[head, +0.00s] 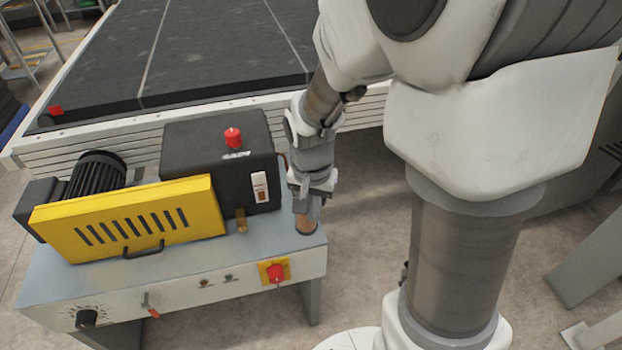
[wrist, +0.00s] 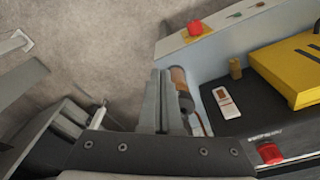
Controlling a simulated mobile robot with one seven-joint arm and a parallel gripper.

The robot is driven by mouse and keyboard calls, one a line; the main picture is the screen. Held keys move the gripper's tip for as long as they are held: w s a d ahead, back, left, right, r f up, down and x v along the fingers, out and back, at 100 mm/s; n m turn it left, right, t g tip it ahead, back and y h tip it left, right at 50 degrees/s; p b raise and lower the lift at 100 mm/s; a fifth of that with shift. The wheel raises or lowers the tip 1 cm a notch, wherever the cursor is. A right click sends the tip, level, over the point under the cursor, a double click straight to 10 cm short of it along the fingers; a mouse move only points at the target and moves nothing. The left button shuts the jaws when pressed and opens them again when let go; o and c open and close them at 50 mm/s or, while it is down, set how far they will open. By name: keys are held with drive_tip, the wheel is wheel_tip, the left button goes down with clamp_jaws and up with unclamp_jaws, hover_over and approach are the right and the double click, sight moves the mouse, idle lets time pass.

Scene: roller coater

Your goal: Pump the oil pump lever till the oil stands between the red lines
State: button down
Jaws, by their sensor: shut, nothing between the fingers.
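The black oil tank (head: 218,150) stands on the grey bench. Its white oil gauge (head: 260,187) faces front and has a brownish window; the red lines and the exact oil level are too small to tell. The gauge also shows in the wrist view (wrist: 226,102). A copper-brown pump body (head: 306,227) sits at the bench's right end, partly hidden by my gripper. It also shows in the wrist view (wrist: 179,78). The lever cannot be made out clearly. My gripper (wrist: 158,75) is shut and empty, pointing down close beside the pump body; contact cannot be told.
A yellow belt guard (head: 130,220) and a black motor (head: 97,172) stand left of the tank. A red cap (head: 233,138) tops the tank. A small brass fitting (head: 241,220) stands in front of it. A red switch (head: 275,272) is on the bench front.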

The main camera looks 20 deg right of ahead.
wheel_tip(320, 180, up, 17)
drive_tip(key=s+p, duration=0.1)
drive_tip(key=p, duration=0.1)
drive_tip(key=shift+s+a+f+p, duration=0.2)
drive_tip(key=shift+a+p, duration=0.15)
drive_tip(key=shift+a, duration=0.1)
idle(0.4)
drive_tip(key=s+d+r+n+t, duration=0.1)
drive_tip(key=s+r+n+t, duration=0.1)
drive_tip(key=s, duration=0.3)
drive_tip(key=s+d+r+n+t, duration=0.1)
drive_tip(key=s+r+n+t, duration=0.1)
drive_tip(key=s+n, duration=0.2)
drive_tip(key=shift+s+t+y, duration=0.3)
drive_tip(key=shift+s, duration=0.45)
drive_tip(key=shift+d, duration=0.1)
